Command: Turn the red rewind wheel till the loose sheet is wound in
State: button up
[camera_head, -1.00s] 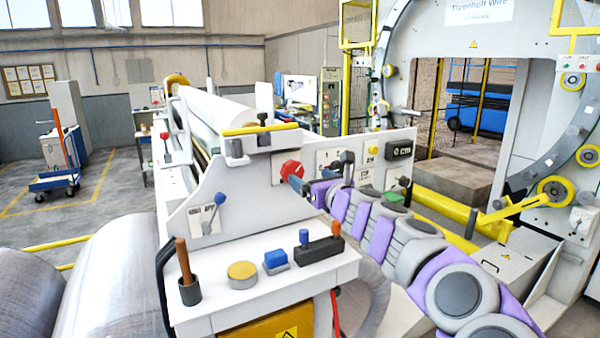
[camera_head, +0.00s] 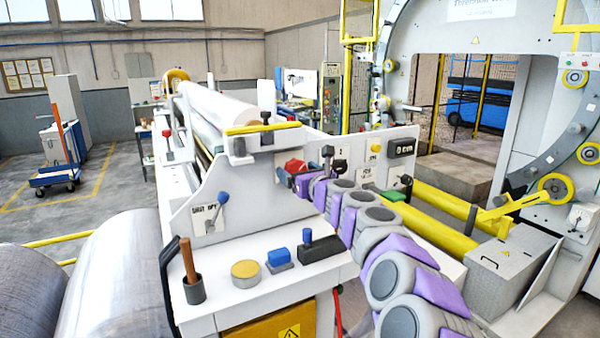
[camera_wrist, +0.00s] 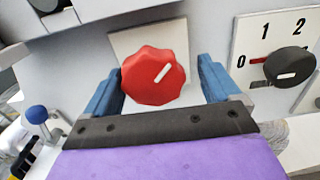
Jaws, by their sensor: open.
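The red rewind wheel (camera_wrist: 154,76) is a lobed knob with a white mark, on a pale square plate on the machine's upright panel. The fingers are apart and hold nothing. In the head view the wheel (camera_head: 294,167) is partly hidden by my gripper (camera_head: 291,178). A pale roll of sheet (camera_head: 217,105) lies along the machine behind the panel. I cannot make out a loose sheet end.
A black dial (camera_wrist: 290,66) with numbers is right of the wheel. A blue-knobbed lever (camera_head: 222,198) is left on the panel.

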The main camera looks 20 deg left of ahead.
jog(key=shift+a+f, duration=0.15)
jog(key=shift+a, duration=0.4)
jog(key=shift+c, duration=0.4)
jog(key=shift+s+a, duration=0.15)
jog(key=shift+a, duration=0.25)
jog(key=c, duration=0.3)
jog(key=shift+w+d, duration=0.25)
jog(key=shift+d, duration=0.15)
jog(key=c, duration=0.3)
jog(key=shift+s, duration=0.1)
jog(key=c, duration=0.3)
jog(key=shift+d, duration=0.1)
